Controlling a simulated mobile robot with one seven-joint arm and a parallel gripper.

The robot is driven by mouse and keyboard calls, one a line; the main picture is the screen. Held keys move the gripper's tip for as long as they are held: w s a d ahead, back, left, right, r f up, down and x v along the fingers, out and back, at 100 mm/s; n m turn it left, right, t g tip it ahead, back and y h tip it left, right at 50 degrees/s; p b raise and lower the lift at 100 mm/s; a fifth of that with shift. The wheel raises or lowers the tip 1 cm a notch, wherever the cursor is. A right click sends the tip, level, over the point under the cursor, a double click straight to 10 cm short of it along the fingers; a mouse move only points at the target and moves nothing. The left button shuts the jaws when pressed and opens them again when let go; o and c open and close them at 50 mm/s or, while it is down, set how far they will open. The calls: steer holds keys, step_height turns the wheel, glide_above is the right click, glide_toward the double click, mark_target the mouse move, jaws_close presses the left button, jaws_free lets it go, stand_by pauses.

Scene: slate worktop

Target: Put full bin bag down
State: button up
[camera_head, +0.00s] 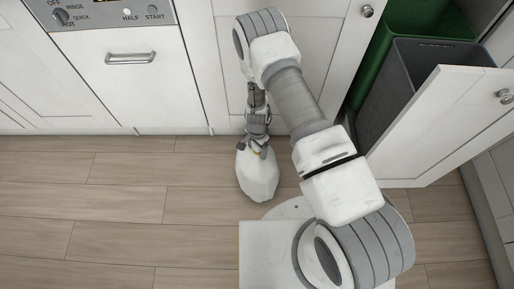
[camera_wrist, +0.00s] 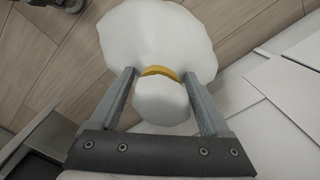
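The full bin bag (camera_head: 258,176) is a white, rounded sack, low in front of the cabinet doors in the head view. In the wrist view the bag (camera_wrist: 158,36) bulges beyond the fingertips, with a yellow tie (camera_wrist: 160,72) around its neck and a white gathered top (camera_wrist: 161,101) nearer the camera. My gripper (camera_head: 257,147) points down above the bag. In the wrist view my gripper (camera_wrist: 160,82) has one finger on each side of the tied neck, close against it. The bag's underside is hidden, so I cannot tell whether it touches the floor.
A wood-plank floor (camera_head: 110,200) lies clear to the left. A dishwasher (camera_head: 125,75) and white cabinet doors stand behind.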

step_height(320, 180, up, 12)
steer(key=p, duration=0.4)
steer(key=shift+w+r, duration=0.1)
steer(key=shift+r, duration=0.3)
steer(key=d+r+n+t+y, duration=0.1)
steer(key=d+r+n, duration=0.1)
steer(key=r, duration=1.4)
steer(key=d+r+n+t+y, duration=0.1)
steer(key=r+n, duration=0.1)
steer(key=r, duration=1.3)
steer(key=s+d+r+n+t, duration=0.1)
steer(key=s+d+r, duration=0.2)
steer(key=s+r, duration=0.2)
steer(key=s+d+r+n+t+h, duration=0.1)
steer(key=s+d+r+n, duration=0.1)
steer(key=s+r, duration=0.4)
steer(key=s+d+r+n+t+h, duration=0.1)
steer(key=s+d+r+n, duration=0.1)
steer(key=s+d+r, duration=0.2)
steer(key=s+r, duration=0.2)
steer(key=s, duration=0.2)
steer(key=shift+d+t, duration=0.25)
steer(key=shift+t, duration=0.05)
steer(key=shift+r, duration=0.15)
